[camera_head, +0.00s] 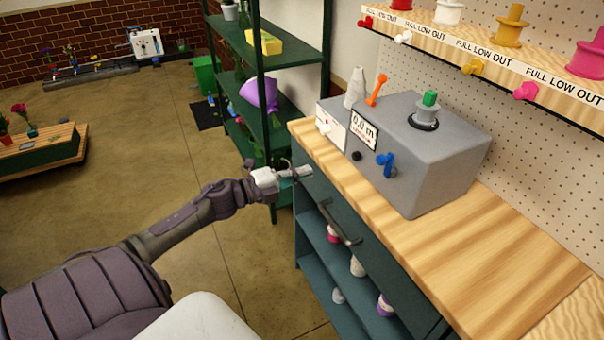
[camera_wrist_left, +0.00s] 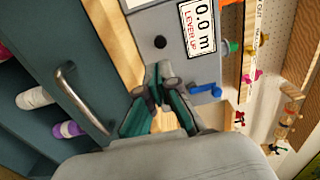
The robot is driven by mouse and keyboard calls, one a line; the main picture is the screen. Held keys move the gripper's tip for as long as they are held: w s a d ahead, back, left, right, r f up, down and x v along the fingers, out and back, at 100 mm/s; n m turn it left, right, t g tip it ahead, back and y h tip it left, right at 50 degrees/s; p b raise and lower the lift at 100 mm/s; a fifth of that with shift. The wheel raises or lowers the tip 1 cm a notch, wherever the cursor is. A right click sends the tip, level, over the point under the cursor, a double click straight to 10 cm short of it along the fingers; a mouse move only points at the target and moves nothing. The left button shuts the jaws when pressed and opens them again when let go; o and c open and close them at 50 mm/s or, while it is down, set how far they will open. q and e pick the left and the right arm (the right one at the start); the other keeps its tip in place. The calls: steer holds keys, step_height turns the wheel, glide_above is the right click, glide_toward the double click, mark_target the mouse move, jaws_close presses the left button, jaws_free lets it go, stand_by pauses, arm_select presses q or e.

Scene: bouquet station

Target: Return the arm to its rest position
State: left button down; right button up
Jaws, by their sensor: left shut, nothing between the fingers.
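My left arm reaches in from the left in the head view. Its gripper (camera_head: 298,172) is at the front of the wooden workbench (camera_head: 420,232), close to the dark curved handle (camera_head: 338,224) on the teal cabinet front. In the left wrist view the fingers (camera_wrist_left: 160,74) are together with nothing between them. They show in front of the grey machine (camera_wrist_left: 165,25), and the handle (camera_wrist_left: 82,98) is to their left, apart from them. My right gripper is in neither view.
The grey machine (camera_head: 447,153) stands on the bench with a blue lever (camera_head: 385,162) on its front. A green shelf rack (camera_head: 282,56) stands behind my gripper. Spools (camera_wrist_left: 70,129) sit on the cabinet's open shelves. Open floor (camera_head: 130,170) lies to the left.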

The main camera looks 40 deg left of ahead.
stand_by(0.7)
arm_select(q)
steer(key=s+a+f+n+g+y, duration=0.1)
steer(key=s+a+f+n+y, duration=0.15)
steer(key=f, duration=0.45)
steer(key=s+a+f+n+y, duration=0.1)
steer(key=f+n+y, duration=0.1)
steer(key=f+n, duration=0.35)
steer(key=s+a+f+n+g+y, duration=0.1)
steer(key=f+y, duration=0.1)
steer(key=f, duration=0.6)
steer(key=s+d+f+n+g+y, duration=0.1)
steer(key=s+f+n+g, duration=0.15)
steer(key=s+f, duration=0.4)
steer(key=s+d+f+n+g+y, duration=0.1)
steer(key=s+d+f+n, duration=0.15)
steer(key=f, duration=0.75)
steer(key=s+d+f+n+g, duration=0.2)
steer(key=s+d+f, duration=0.4)
steer(key=s, duration=0.4)
steer(key=s+d+f+n+g+h, duration=0.1)
steer(key=s+d+f+n+g, duration=0.1)
steer(key=s+d+f+g, duration=0.2)
steer(key=s+d+f+n+g, duration=0.2)
steer(key=s+d+f+g, duration=0.2)
steer(key=s+d+f, duration=0.5)
steer(key=s, duration=0.8)
steer(key=shift+s+d+f, duration=0.25)
steer(key=shift+f, duration=0.15)
